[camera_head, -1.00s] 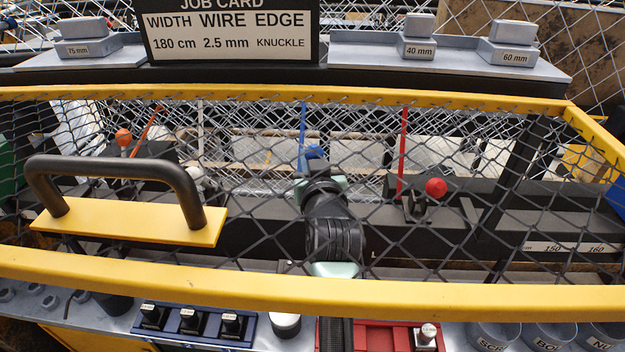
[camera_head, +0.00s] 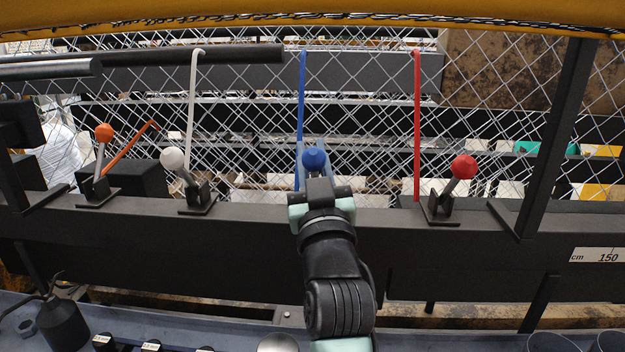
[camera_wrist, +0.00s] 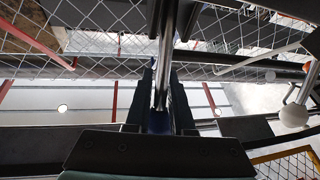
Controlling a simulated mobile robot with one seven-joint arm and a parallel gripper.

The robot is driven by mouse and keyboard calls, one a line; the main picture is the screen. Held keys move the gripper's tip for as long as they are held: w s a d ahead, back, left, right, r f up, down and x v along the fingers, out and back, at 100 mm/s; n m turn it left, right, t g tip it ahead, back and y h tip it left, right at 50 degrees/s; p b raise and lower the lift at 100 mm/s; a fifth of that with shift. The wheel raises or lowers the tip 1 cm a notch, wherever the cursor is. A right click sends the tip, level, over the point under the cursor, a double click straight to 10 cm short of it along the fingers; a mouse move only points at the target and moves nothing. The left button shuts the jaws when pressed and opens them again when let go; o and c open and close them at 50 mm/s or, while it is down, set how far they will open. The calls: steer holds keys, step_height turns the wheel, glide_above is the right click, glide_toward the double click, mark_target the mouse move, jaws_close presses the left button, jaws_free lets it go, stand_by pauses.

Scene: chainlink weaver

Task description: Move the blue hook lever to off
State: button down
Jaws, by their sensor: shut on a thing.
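The blue lever has a blue knob (camera_head: 314,160) and stands in the middle of the dark rail, just right of the upright blue hook (camera_head: 301,95). My gripper (camera_head: 316,174) reaches up from below and is shut on the blue lever at its knob. In the wrist view a bit of the blue knob (camera_wrist: 158,122) shows between my dark fingers, with a grey rod above it. The lever's base is hidden behind my gripper. I cannot tell which end of its travel the lever is at.
An orange lever (camera_head: 104,132) and a white lever (camera_head: 172,158) stand left, a red lever (camera_head: 464,167) right. A white hook (camera_head: 191,110) and a red hook (camera_head: 417,125) rise beside them. Wire mesh lies behind. Dark posts (camera_head: 553,140) flank the rail, and a yellow bar (camera_head: 300,14) crosses above.

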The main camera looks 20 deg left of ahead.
steer(key=shift+s+r+y+b, duration=0.2)
steer(key=shift+s+y+b, duration=0.1)
steer(key=shift+b, duration=0.35)
steer(key=c, duration=0.8)
jaws_free()
steer(key=shift+f, duration=0.1)
steer(key=shift+s+d+f, duration=0.25)
steer(key=shift+s+f, duration=0.05)
steer(key=b+v, duration=0.3)
steer(key=v, duration=0.9)
steer(key=shift+s+a+f, duration=0.1)
steer(key=shift+a, duration=0.05)
